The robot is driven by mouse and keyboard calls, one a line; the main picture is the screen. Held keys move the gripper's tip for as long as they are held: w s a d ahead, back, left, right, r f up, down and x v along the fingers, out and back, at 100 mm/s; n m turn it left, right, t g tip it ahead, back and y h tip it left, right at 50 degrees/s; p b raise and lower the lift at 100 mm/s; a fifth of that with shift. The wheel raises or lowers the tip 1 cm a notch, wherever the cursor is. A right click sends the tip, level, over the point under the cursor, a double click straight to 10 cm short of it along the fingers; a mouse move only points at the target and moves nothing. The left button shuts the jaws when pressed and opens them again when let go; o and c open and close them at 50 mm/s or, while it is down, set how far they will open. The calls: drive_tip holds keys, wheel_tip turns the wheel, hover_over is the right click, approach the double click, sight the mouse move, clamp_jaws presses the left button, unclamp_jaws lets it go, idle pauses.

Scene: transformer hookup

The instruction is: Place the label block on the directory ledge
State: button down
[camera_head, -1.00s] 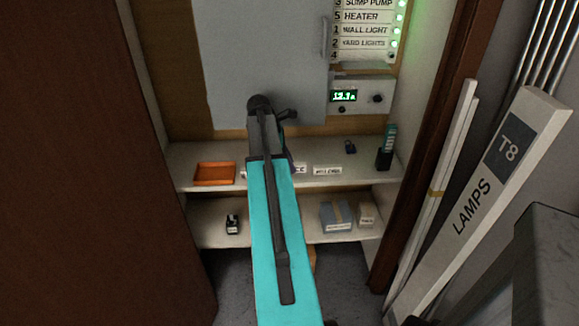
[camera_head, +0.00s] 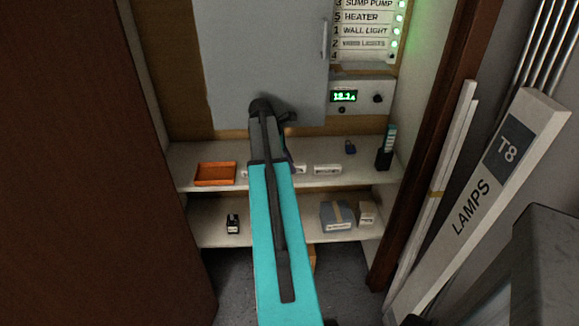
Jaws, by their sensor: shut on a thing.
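My arm reaches forward over the shelf, and my gripper (camera_head: 288,153) is mostly hidden behind it. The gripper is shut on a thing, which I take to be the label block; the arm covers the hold. A white label block (camera_head: 327,169) lies on the upper shelf to the right of the arm. Part of another white piece (camera_head: 300,169) shows close beside the gripper; I cannot tell if they touch. The directory (camera_head: 366,30) at the upper right carries labels such as HEATER and WALL LIGHT. Its lowest ledge (camera_head: 361,57), marked 4, shows no readable name.
A grey panel door (camera_head: 260,50) stands behind the arm. A meter box (camera_head: 362,96) sits below the directory. A LAMPS carton (camera_head: 480,205) leans at right.

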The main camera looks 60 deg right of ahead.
drive_tip(key=shift+f+p, duration=0.35)
drive_tip(key=shift+f, duration=0.15)
drive_tip(key=shift+f, duration=0.2)
drive_tip(key=c, duration=1.7)
unclamp_jaws()
drive_tip(key=shift+o, duration=0.2)
drive_tip(key=shift+f+b, duration=0.15)
drive_tip(key=shift+b, duration=0.4)
drive_tip(key=b+v, duration=0.1)
drive_tip(key=v, duration=1.3)
drive_tip(key=shift+s, duration=0.15)
